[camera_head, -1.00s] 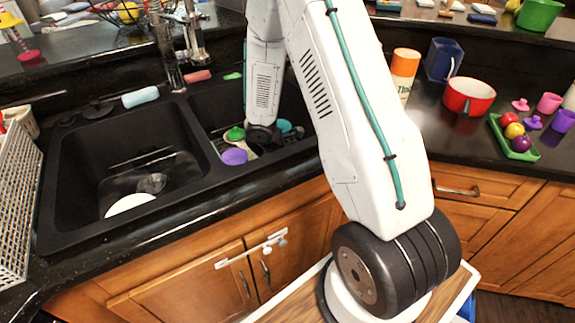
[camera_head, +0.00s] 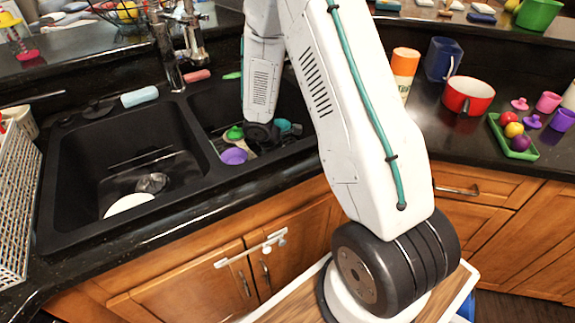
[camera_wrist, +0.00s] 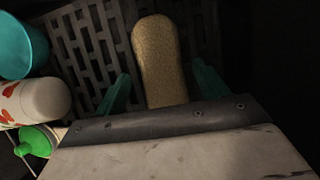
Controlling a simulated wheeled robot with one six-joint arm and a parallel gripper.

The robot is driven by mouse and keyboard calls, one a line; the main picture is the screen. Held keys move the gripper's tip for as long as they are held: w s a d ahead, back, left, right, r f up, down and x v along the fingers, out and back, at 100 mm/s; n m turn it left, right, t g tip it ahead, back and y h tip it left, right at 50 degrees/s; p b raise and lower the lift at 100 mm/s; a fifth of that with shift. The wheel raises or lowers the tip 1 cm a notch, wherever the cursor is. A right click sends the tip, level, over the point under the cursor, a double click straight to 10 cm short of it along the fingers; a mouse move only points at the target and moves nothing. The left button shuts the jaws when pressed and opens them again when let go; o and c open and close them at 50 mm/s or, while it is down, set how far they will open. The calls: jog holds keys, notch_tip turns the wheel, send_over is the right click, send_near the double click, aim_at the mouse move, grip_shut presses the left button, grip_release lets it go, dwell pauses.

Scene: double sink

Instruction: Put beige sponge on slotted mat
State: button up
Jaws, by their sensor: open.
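The beige sponge (camera_wrist: 155,50) shows in the wrist view as a long rounded block. It lies over the dark slotted mat (camera_wrist: 88,45), partly covering its slots; I cannot tell whether its whole underside touches the mat. My gripper (camera_wrist: 163,83) is open, with one teal finger on each side of the sponge's near part and visible gaps between. The sponge's near end is hidden behind the gripper body. In the head view my arm reaches into the right sink basin and hides the sponge.
Left of the gripper, close by, are a teal cup (camera_wrist: 22,45), a white bottle with red marks (camera_wrist: 38,100) and a green item (camera_wrist: 38,140). A purple item (camera_head: 234,156) sits in the right basin. The left basin holds a white plate (camera_head: 128,204).

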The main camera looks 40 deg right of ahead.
jog(key=v, duration=1)
jog(key=shift+r, duration=0.35)
jog(key=shift+a, duration=0.1)
dwell(0.6)
